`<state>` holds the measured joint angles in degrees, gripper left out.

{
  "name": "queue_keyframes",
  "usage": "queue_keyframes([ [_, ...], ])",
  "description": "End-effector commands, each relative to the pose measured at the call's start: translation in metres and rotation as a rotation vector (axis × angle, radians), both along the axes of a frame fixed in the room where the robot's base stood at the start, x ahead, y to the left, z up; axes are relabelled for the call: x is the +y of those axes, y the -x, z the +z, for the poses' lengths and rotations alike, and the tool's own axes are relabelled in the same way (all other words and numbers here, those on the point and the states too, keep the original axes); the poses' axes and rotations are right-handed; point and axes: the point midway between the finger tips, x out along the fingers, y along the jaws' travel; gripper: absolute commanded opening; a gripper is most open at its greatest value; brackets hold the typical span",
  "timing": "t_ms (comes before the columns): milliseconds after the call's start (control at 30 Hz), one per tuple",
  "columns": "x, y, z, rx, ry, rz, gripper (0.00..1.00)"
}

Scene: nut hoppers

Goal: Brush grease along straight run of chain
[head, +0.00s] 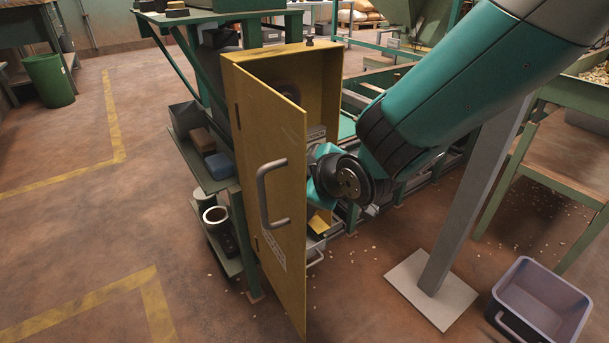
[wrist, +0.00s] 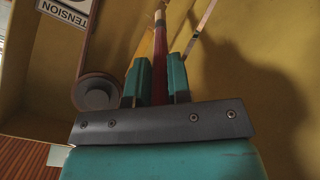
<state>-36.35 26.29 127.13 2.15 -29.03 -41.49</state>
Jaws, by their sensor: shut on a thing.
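My gripper (wrist: 159,75) shows in the wrist view with its two teal fingers shut on a dark red handle (wrist: 160,45), which looks like the grease brush. The handle points up and away, with a paler part at its far end; no bristles can be made out. A dark round wheel (wrist: 97,92) is left of the fingers, and a brown strip (wrist: 92,40) runs up from it; I cannot tell whether this is the chain. In the head view, my arm reaches into the yellow cabinet (head: 285,62), and the fingers and brush are hidden.
The yellow cabinet door (head: 275,145) stands open at the left of my wrist, with a grey handle (head: 264,195). A TENSION label (wrist: 67,10) appears upside down inside. A shelf holding a blue item (head: 220,165) is left of the door. A grey bin (head: 543,300) stands lower right.

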Motion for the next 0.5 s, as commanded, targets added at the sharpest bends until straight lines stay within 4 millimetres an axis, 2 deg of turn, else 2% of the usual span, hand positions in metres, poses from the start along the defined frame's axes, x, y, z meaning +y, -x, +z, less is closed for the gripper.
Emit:
queue_keyframes([
  [167, 0.0, 0.0, -0.008, 0.0, 0.0, 0.0, 0.0],
  [500, 0.001, -0.001, -0.036, 0.0, 0.0, 0.0, 0.0],
])
